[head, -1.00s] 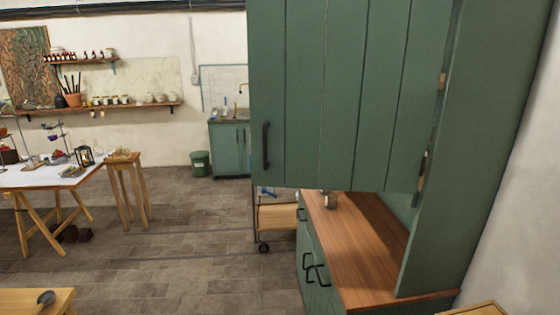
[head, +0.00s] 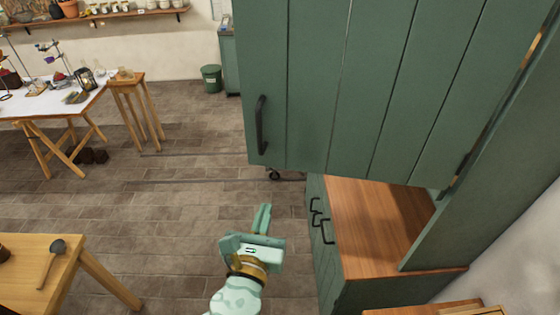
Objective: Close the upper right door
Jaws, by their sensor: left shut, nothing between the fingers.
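The upper right door (head: 345,80) is a green planked panel that stands swung open from the tall green cabinet. Its hinge side is at the right, by the cabinet's side panel (head: 490,170). Its black handle (head: 261,125) is near the door's left edge. My left gripper (head: 264,217) is pale green, shut and empty. It shows below the door's lower left corner, pointing up, and appears apart from door and handle. My right gripper is not in view.
A wooden counter (head: 375,225) with black-handled green fronts lies below the door. A wooden table (head: 40,268) with a mallet is at the lower left. A white-topped table (head: 60,100) stands farther back. The tiled floor (head: 190,205) between is clear.

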